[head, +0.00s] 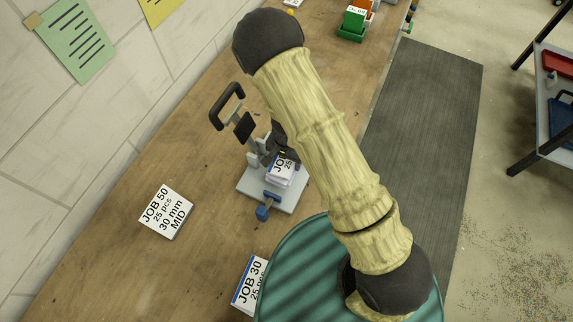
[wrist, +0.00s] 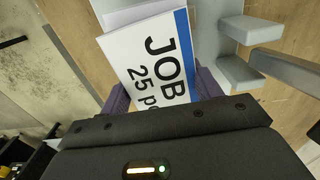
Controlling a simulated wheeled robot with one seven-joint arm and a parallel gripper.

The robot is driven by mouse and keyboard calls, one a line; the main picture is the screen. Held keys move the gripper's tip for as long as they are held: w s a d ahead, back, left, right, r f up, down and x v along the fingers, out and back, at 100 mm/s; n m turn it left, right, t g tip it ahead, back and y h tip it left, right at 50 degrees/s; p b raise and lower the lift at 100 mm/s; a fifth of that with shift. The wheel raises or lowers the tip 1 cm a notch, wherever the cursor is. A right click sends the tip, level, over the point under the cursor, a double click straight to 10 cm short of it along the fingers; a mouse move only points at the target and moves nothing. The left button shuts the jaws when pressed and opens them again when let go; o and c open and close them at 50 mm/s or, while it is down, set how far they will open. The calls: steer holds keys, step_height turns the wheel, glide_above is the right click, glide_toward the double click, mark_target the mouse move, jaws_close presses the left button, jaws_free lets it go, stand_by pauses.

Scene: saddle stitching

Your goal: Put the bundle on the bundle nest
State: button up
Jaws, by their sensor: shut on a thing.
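The bundle is a white stack with a blue edge stripe and black "JOB 25 p…" print (wrist: 145,58); it fills the middle of the wrist view. My gripper (wrist: 163,92) is shut on it, with a dark finger at each side. In the head view the bundle (head: 281,170) shows below my gripper (head: 277,150), over a grey fixture plate (head: 292,200) with upright blocks, which I take as the bundle nest. I cannot tell whether the bundle touches the plate. My arm hides part of the fixture.
The fixture has a black-handled lever (head: 227,105) and a blue knob (head: 263,212). A "JOB 50" card (head: 166,212) lies left on the wooden bench (head: 120,265); a "JOB 30" card (head: 248,284) lies at the front. A green holder (head: 352,25) stands far back. The bench left of the fixture is mostly clear.

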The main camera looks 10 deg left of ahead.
mark_target(287, 166)
steer(key=shift+s+r, duration=0.1)
steer(key=shift+f, duration=1.9)
steer(key=shift+f+b, duration=0.15)
steer(key=shift+b, duration=0.15)
steer(key=o, duration=1.4)
step_height(287, 166, up, 12)
steer(key=shift+r+p, duration=0.15)
steer(key=shift+p, duration=0.4)
